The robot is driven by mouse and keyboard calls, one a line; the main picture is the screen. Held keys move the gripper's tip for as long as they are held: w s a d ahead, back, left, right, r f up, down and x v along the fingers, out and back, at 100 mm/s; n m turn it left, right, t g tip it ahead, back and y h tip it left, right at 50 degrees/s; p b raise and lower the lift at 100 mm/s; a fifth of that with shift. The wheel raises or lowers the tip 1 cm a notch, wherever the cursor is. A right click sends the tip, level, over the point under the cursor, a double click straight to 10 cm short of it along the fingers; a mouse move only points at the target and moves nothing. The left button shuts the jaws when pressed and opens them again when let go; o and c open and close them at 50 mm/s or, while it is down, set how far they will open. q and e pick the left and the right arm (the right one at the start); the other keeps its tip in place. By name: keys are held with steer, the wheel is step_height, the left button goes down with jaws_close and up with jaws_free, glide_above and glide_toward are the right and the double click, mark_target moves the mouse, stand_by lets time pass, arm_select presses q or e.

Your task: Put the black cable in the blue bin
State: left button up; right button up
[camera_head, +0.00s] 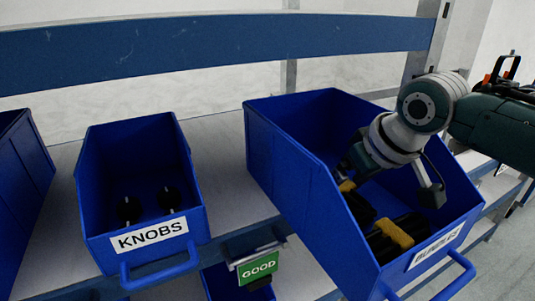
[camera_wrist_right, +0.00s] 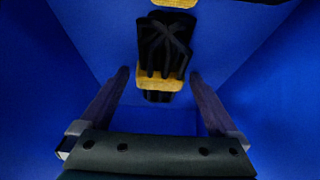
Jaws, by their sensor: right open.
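The large blue bin (camera_head: 300,180) at the right has a white label, partly hard to read, on its front. Inside it lie black cable bundles with yellow bands; one (camera_head: 400,232) is near the front and another (camera_head: 360,208) is just below my right gripper (camera_head: 350,172). In the right wrist view, a black cable bundle (camera_wrist_right: 164,48) with a yellow band lies ahead of my open right gripper (camera_wrist_right: 158,76), in line with the gap between the fingers. I cannot tell whether the fingers touch it. My left gripper is out of view.
A blue bin labelled KNOBS (camera_head: 145,225) holds black knobs to the left, and part of another blue bin (camera_head: 20,165) shows at the left edge. A green GOOD sign (camera_head: 257,267) hangs on the shelf front above a lower bin. A blue beam (camera_head: 220,42) crosses behind.

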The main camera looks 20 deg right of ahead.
steer(key=shift+r, duration=0.15)
steer(key=shift+r, duration=0.25)
steer(key=p+v, duration=0.2)
steer(key=v, duration=0.9)
steer(key=shift+s+r, duration=0.2)
steer(key=shift+r, duration=0.05)
